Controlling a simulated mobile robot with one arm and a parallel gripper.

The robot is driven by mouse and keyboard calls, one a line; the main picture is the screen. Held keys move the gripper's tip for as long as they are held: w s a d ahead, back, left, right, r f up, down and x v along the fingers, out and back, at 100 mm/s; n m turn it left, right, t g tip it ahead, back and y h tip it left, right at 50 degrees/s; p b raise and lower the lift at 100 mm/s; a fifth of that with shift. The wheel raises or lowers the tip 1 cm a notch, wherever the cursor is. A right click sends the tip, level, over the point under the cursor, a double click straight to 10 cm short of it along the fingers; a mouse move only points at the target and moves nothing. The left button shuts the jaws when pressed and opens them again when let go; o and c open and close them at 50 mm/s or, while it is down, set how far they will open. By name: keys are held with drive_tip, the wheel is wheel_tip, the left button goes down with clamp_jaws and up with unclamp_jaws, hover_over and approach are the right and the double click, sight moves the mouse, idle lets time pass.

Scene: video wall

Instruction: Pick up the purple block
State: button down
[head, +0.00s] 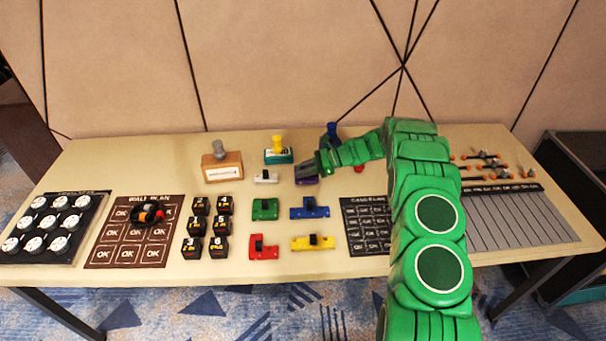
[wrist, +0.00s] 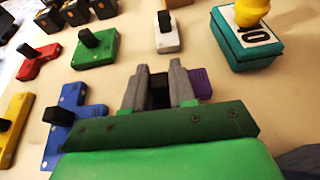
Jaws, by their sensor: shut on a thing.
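The purple block (head: 307,181) is mostly hidden under my gripper (head: 312,168) in the head view, with a small purple part showing on the table's middle. In the wrist view, its purple side (wrist: 201,84) shows to the right of the fingers. My gripper (wrist: 159,69) is shut on the block's black knob (wrist: 158,90), with one grey finger on each side. I cannot tell whether the block touches the table.
A white block (head: 266,178) lies left of it, with a teal box with a yellow knob (head: 279,156) behind. Green (head: 265,209), blue (head: 310,209), red (head: 263,247) and yellow (head: 313,243) blocks lie in front. A brown box (head: 222,167) stands further left.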

drive_tip(key=s+d+r, duration=0.1)
drive_tip(key=s+r, duration=1)
drive_tip(key=s, duration=0.3)
drive_tip(key=shift+d+r, duration=0.25)
drive_tip(key=shift+d, duration=0.05)
